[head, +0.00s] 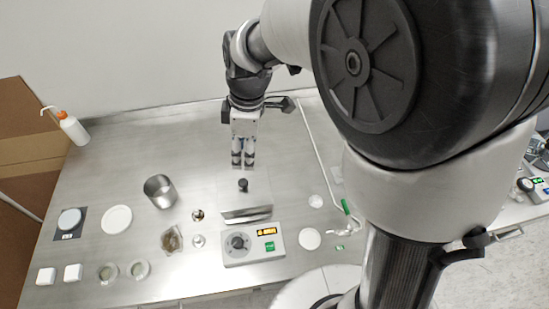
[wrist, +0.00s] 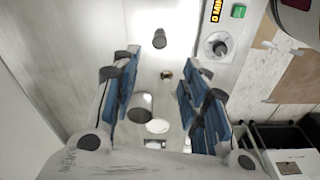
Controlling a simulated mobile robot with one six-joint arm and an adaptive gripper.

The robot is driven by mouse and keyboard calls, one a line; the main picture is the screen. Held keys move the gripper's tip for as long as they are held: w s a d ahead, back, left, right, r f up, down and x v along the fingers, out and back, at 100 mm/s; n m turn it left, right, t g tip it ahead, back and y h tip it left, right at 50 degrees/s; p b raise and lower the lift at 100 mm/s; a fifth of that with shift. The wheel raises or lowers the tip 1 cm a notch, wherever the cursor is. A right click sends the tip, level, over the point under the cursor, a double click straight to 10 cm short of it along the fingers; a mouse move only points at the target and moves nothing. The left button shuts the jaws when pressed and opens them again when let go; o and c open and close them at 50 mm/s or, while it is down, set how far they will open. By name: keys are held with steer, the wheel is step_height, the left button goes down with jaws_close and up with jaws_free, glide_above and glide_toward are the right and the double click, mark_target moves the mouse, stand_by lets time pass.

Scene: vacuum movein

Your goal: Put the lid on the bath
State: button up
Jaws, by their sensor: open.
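The bath (head: 262,246) stands at the front middle of the table, with a dial, an orange display and a green button on its front panel. Its panel and dial (wrist: 215,45) show at upper right in the wrist view. The lid's dark knob (head: 243,185) stands upright behind the panel. In the wrist view the knob (wrist: 160,39) rises from a bright, shiny surface. The lid's outline blends with the steel, so I cannot tell exactly how it sits on the bath. My gripper (head: 243,163) points down, open and empty, above and behind the knob, apart from it.
A steel beaker (head: 160,191) stands left of the bath. Small metal weights (head: 198,215) and glass dishes (head: 138,270) lie at front left. A wash bottle (head: 74,129) stands at the back left. A thin pale rod (head: 318,145) runs along the right. The back table is clear.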

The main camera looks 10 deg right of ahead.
steer(key=s+d+r+m+t, duration=0.1)
steer(key=s+d+r+m, duration=0.2)
steer(key=s+m, duration=0.2)
steer(key=s+d+r+m+t+h, duration=0.1)
steer(key=s+d+r+m, duration=0.2)
steer(key=s, duration=0.5)
steer(key=s+d+r+m+t, duration=0.2)
steer(key=s+d+r+m, duration=0.1)
steer(key=s+d+m, duration=0.2)
steer(key=shift+s+d+r+m, duration=0.15)
steer(key=shift+s+m, duration=0.5)
steer(key=shift+m, duration=0.45)
